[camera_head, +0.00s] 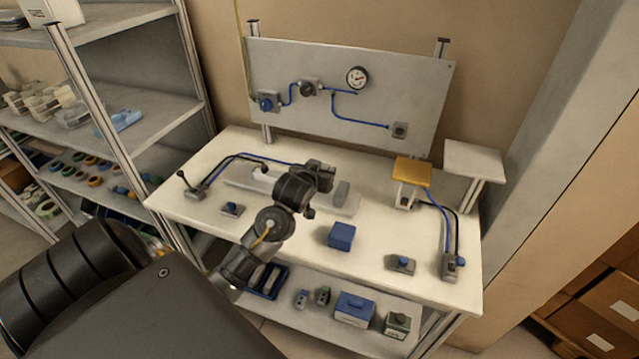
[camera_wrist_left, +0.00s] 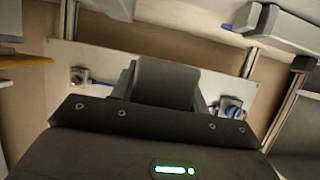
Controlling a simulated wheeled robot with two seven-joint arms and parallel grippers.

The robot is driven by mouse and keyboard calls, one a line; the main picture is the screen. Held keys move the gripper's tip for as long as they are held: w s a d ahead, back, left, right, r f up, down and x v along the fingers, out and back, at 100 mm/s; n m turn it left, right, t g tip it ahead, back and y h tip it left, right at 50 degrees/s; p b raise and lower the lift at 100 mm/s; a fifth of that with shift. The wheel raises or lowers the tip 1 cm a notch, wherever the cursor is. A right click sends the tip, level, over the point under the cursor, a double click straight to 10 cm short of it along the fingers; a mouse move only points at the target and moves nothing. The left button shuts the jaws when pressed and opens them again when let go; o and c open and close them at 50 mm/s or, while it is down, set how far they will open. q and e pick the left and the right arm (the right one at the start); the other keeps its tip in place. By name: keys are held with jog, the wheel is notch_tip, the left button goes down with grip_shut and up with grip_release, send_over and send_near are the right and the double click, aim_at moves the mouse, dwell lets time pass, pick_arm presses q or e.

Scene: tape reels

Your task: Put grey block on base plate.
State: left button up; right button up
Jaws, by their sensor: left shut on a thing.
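My left gripper (camera_head: 318,175) is over the far middle of the white workbench, in front of the upright panel. In the left wrist view it is shut on a grey block (camera_wrist_left: 166,82), which sits between the fingers and looks dark in shadow. In the head view the wrist and fingers hide most of the held block. The long pale base plate (camera_head: 238,179) lies on the bench below and behind my gripper, partly covered by it. A light grey upright piece (camera_head: 342,191) stands at its right end. I cannot tell whether the held block touches the plate. My right gripper is not in view.
A blue block (camera_head: 341,236) and a small blue-knobbed part (camera_head: 401,264) are on the front of the bench. A lever box (camera_head: 193,191) is on the left, and an orange-topped stand (camera_head: 411,172) on the right. The panel (camera_head: 345,95) rises behind. The front middle has free room.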

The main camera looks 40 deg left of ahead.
pick_arm(q)
jog(key=f, duration=0.1)
jog(key=w+a+f, duration=0.2)
jog(key=shift+a+f+p, duration=0.25)
jog(key=shift+f+p, duration=0.05)
jog(key=shift+p, duration=0.05)
notch_tip(320, 180, down, 2)
jog(key=shift+f+p, duration=0.1)
jog(key=shift+p, duration=0.5)
jog(key=shift+f, duration=0.45)
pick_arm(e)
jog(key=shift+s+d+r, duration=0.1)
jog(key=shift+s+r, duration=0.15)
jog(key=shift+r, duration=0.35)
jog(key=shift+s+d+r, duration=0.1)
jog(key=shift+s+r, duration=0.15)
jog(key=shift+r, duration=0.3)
pick_arm(q)
jog(key=shift+f, duration=0.45)
jog(key=shift+d+f, duration=0.1)
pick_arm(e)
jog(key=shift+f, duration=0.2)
